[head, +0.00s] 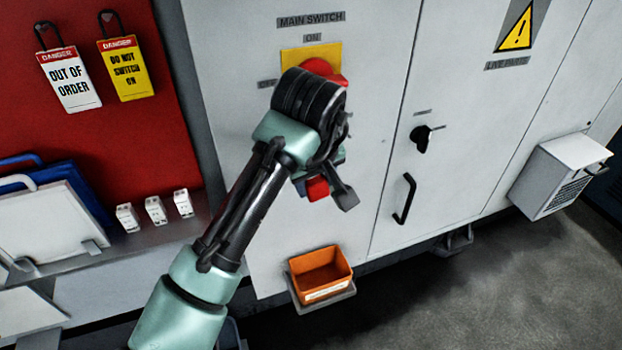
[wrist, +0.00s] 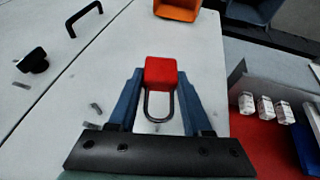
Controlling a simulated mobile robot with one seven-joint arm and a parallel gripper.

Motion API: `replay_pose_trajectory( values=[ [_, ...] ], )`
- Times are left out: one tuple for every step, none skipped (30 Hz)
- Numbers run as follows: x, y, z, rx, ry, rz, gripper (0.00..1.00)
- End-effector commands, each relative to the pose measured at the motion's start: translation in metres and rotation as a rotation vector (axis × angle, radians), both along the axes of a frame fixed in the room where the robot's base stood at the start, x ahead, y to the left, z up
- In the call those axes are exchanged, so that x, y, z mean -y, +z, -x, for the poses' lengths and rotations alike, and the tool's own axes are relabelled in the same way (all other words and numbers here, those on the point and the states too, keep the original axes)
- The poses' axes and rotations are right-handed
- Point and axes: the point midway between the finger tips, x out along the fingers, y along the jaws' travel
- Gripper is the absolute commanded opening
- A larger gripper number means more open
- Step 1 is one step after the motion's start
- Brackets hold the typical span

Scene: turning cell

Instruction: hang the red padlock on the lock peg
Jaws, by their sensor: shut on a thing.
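The red padlock (wrist: 161,72) is held between the two blue-grey fingers of my gripper (wrist: 160,80) in the wrist view. Its dark shackle (wrist: 147,107) points back toward the palm. In the head view part of the red padlock (head: 317,188) shows below my wrist, beside my gripper (head: 325,184), in front of the white cabinet under the main switch. My arm covers much of it there. I cannot make out the lock peg in either view.
A red main switch knob (head: 327,68) on a yellow plate sits behind my wrist. An orange bin (head: 320,273) stands low on the cabinet. A black door handle (head: 405,198) is to the right. The red board (head: 150,140) at left carries two danger tags; several white blocks (head: 155,210) stand below.

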Motion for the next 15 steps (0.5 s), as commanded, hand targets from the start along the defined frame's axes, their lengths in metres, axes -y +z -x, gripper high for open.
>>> replay_pose_trajectory(
  values=[
    [-0.001, 0.000, -0.003, 0.002, 0.000, -0.002, 0.00],
    [-0.002, 0.000, -0.005, 0.002, 0.000, -0.002, 0.00],
    [-0.002, -0.001, -0.007, 0.001, 0.000, -0.002, 0.00],
    [-0.003, -0.001, -0.008, 0.001, 0.000, -0.002, 0.00],
    [-0.003, -0.001, -0.010, 0.000, -0.001, -0.001, 0.00],
    [-0.004, -0.001, -0.012, 0.001, 0.001, -0.001, 0.00],
    [-0.005, -0.001, -0.014, 0.002, 0.000, -0.001, 0.00],
    [-0.006, -0.001, -0.016, 0.002, 0.001, 0.000, 0.00],
    [-0.006, -0.002, -0.018, 0.001, 0.002, -0.001, 0.00],
    [-0.007, -0.002, -0.020, 0.001, 0.001, -0.001, 0.00],
    [-0.008, -0.002, -0.021, 0.001, 0.001, -0.001, 0.00],
    [-0.008, -0.002, -0.024, 0.001, 0.000, -0.002, 0.00],
    [-0.008, -0.002, -0.026, 0.001, -0.001, -0.001, 0.00],
    [-0.009, -0.002, -0.027, 0.001, -0.001, -0.001, 0.00],
    [-0.010, -0.003, -0.029, 0.000, -0.001, -0.001, 0.00]
  ],
)
